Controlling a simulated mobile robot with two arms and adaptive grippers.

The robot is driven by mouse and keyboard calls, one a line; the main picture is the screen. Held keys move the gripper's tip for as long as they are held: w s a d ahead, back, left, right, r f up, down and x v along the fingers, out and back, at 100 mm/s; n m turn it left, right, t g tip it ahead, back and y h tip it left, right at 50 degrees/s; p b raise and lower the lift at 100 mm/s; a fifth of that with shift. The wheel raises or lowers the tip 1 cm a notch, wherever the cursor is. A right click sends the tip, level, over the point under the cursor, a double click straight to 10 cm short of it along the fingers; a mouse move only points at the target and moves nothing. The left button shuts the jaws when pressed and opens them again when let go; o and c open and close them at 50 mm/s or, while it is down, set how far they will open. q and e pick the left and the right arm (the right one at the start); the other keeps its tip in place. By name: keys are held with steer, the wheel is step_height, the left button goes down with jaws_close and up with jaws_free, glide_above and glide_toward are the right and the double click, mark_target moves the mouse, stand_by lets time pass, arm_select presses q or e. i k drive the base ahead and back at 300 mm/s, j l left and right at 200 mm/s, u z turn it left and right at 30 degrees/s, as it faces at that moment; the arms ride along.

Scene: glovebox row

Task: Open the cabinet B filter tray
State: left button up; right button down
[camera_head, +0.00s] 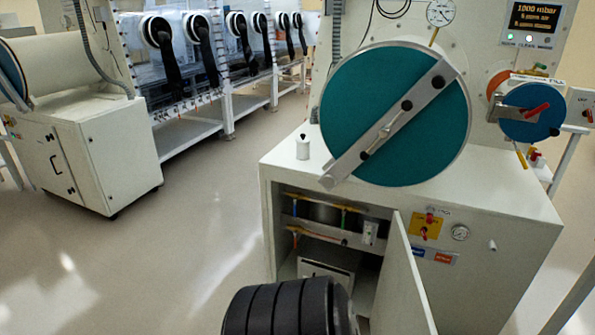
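A white cabinet (490,215) stands right of centre under a large round teal door. I cannot read a letter on it. Its front door (405,285) is swung open to the right, showing the inside. Low in the opening is a pale boxy unit (328,272) with a dark top, which may be the filter tray. Its lower part is hidden behind a black ribbed cylinder at the bottom of the picture, and I cannot tell whether it is pulled out. Neither of my grippers can be made out.
Pipes with coloured fittings (318,234) run across the upper inside of the cabinet. The teal round door (395,115) with its metal bar overhangs the cabinet top. Another white cabinet (95,160) stands at left, its door shut. The floor between the cabinets is clear.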

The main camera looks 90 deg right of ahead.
mark_target(311, 269)
steer(key=i+z, duration=0.1)
steer(key=z, duration=0.35)
steer(key=i+z, duration=0.15)
steer(key=z, duration=0.25)
steer(key=i+z, duration=0.1)
steer(key=z, duration=0.35)
